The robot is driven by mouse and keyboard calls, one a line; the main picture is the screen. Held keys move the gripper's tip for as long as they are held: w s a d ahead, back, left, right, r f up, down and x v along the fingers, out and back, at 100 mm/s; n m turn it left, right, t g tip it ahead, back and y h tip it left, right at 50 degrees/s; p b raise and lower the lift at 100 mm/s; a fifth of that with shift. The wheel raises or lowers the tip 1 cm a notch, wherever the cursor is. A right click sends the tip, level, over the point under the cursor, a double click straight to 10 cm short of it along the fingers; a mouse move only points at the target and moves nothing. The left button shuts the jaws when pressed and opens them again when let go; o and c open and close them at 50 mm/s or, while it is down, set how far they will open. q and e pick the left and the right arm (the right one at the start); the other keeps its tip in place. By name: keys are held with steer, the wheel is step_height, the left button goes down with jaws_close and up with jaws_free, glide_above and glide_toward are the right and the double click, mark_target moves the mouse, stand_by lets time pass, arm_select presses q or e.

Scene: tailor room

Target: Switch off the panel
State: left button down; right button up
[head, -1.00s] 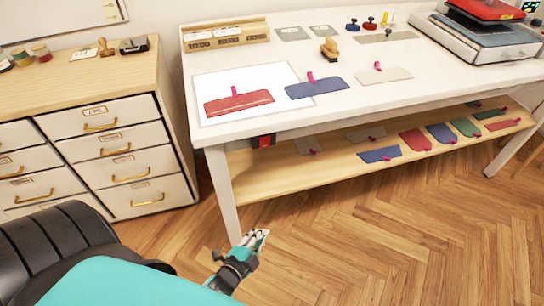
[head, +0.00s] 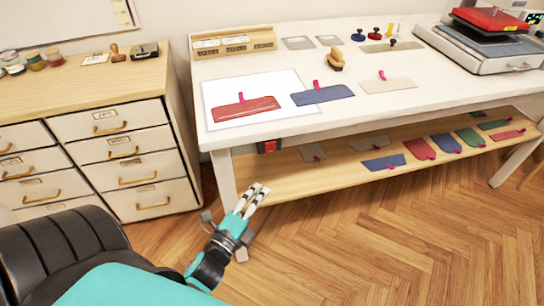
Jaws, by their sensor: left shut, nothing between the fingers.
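A bright white panel (head: 275,81) lies flat on the left part of the white table, with a red piece (head: 244,109) and part of a blue piece (head: 322,94) on it. A small dark box with a red part (head: 269,146), perhaps a switch, hangs under the table's front edge; its setting is too small to tell. My left gripper (head: 256,196) is shut and empty, below and slightly left of that box in the picture, in front of the lower shelf. It appears apart from the box. My right gripper is out of view.
The white table (head: 430,95) has a wooden lower shelf (head: 290,182) with several coloured pieces. Its front left leg (head: 223,178) stands close to my left gripper. A drawer cabinet (head: 130,150) is at the left. A press (head: 485,45) stands at the back right. The floor in front is clear.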

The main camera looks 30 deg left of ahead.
arm_select(q)
steer(key=p, duration=0.1)
glide_toward(271, 148)
steer(key=w+d, duration=0.4)
steer(key=d, duration=0.1)
steer(key=shift+w+a+r+p, duration=0.25)
steer(key=shift+w+a+p, duration=0.05)
steer(key=shift+w+a, duration=0.5)
steer(key=shift+w+a+r+p, duration=0.3)
steer(key=shift+w+a, duration=0.4)
steer(key=shift+a, duration=0.2)
steer(key=shift+w+a+r, duration=0.15)
steer(key=shift+w+a, duration=0.05)
steer(key=shift+a, duration=0.05)
